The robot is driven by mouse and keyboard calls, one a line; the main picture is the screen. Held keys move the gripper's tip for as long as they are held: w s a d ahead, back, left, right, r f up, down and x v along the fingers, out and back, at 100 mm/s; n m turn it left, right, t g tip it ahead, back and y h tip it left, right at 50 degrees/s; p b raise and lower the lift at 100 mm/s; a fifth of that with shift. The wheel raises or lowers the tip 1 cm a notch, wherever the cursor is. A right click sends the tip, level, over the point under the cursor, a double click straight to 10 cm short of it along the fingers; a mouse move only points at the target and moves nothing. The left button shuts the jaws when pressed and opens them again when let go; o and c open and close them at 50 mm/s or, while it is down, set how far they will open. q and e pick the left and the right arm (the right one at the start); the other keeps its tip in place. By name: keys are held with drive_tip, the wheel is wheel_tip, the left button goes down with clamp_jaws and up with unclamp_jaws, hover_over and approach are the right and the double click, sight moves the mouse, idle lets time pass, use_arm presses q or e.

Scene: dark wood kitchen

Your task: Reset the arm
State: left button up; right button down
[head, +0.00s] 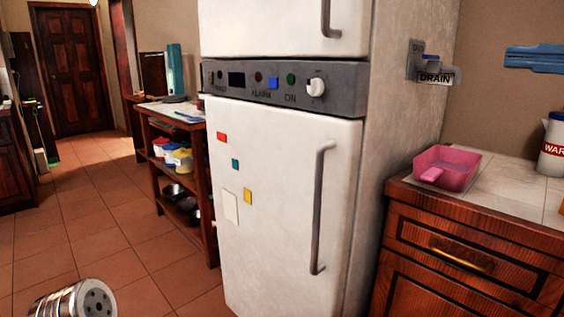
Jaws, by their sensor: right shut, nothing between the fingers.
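My right gripper (535,58) shows as a blue, narrow pair of fingers at the right edge, high in front of the beige wall. Its fingers lie together, pointing left, with nothing seen between them. It is apart from the counter items below it. The rest of the right arm is outside the picture. My left gripper is not in view.
A white fridge (275,205) stands in the middle, doors closed. A DRAIN fitting (433,76) juts out beside it. The counter (505,205) at right holds a pink scoop-like container (455,166) and a white bottle (552,150). A shelf unit (180,182) stands left; tiled floor is open beyond.

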drive_tip(key=w+f+m+g+h, duration=0.2)
drive_tip(key=w+f+m+h, duration=0.15)
drive_tip(key=w+f, duration=1.6)
drive_tip(key=w+a+f+n+g+h, duration=0.1)
drive_tip(key=w+a+f+g+h, duration=0.15)
drive_tip(key=f, duration=1.15)
drive_tip(key=w+a+f+g+h, duration=0.1)
drive_tip(key=w+f, duration=0.3)
drive_tip(key=f, duration=0.9)
drive_tip(key=s+a+f+n+g+h, duration=0.15)
drive_tip(key=s+a+f, duration=0.3)
drive_tip(key=f, duration=0.95)
drive_tip(key=s+a+f+n+g+h, duration=0.1)
drive_tip(key=s+a+f+n+g, duration=0.15)
drive_tip(key=s+f, duration=0.7)
drive_tip(key=s+a+f+n+g, duration=0.1)
drive_tip(key=s+a+f+n, duration=0.2)
drive_tip(key=s+f, duration=0.4)
drive_tip(key=s+a+f+n+g, duration=0.1)
drive_tip(key=s+a+f+n, duration=0.2)
drive_tip(key=s+a+f, duration=0.2)
wheel_tip(320, 180, down, 3)
drive_tip(key=s+y, duration=0.1)
drive_tip(key=s, duration=0.1)
drive_tip(key=shift+s+g, duration=0.35)
drive_tip(key=shift+d+f, duration=0.1)
